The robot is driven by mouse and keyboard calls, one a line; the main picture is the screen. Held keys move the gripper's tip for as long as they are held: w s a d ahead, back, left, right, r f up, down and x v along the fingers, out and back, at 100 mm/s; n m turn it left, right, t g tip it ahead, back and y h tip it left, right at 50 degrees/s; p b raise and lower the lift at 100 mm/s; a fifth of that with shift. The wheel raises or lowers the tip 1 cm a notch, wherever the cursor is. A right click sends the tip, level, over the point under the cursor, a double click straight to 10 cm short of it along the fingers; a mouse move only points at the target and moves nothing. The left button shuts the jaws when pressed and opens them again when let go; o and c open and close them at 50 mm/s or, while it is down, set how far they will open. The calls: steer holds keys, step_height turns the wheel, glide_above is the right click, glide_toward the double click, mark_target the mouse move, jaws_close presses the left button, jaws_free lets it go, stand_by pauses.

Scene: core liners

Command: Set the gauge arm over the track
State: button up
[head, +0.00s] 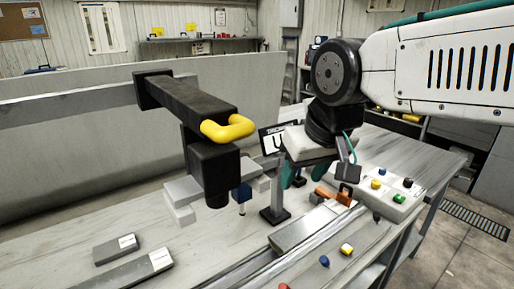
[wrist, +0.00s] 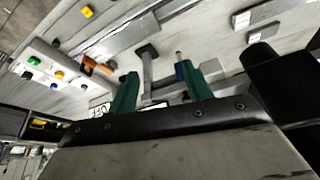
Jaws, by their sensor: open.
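The gauge arm (head: 262,184) is a short grey bar on a dark upright post (head: 276,197), with a blue gauge (head: 241,193) and thin probe pointing down at its left end. The post and bar also show in the wrist view (wrist: 147,68), with the blue gauge (wrist: 180,70) partly behind a finger. The track (head: 300,236) is a long metal rail running along the bench, to the right of the gauge in the head view. My gripper (head: 291,178) has teal fingers, open and empty, close to the post; in the wrist view the fingers (wrist: 159,70) frame the post and bar. Contact cannot be told.
A black overhead block (head: 213,170) with a yellow handle (head: 230,127) hangs left of the gauge. A button panel (head: 388,197) stands right. Grey bars (head: 116,249) and small coloured pieces (head: 346,249) lie on the bench.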

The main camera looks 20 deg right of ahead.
steer(key=w+a+r+m+g, duration=0.1)
steer(key=w+r+m+g, duration=0.2)
steer(key=w, duration=0.8)
steer(key=m+g, duration=0.1)
steer(key=m, duration=0.2)
glide_above(244, 155)
steer(key=shift+s+d, duration=0.1)
steer(key=shift+s, duration=0.15)
steer(key=shift+w+f, duration=0.2)
steer(key=shift+w, duration=0.05)
steer(key=shift+f, duration=0.3)
step_height(244, 155, down, 7)
steer(key=shift+f, duration=0.1)
steer(key=shift+c, duration=0.3)
jaws_close()
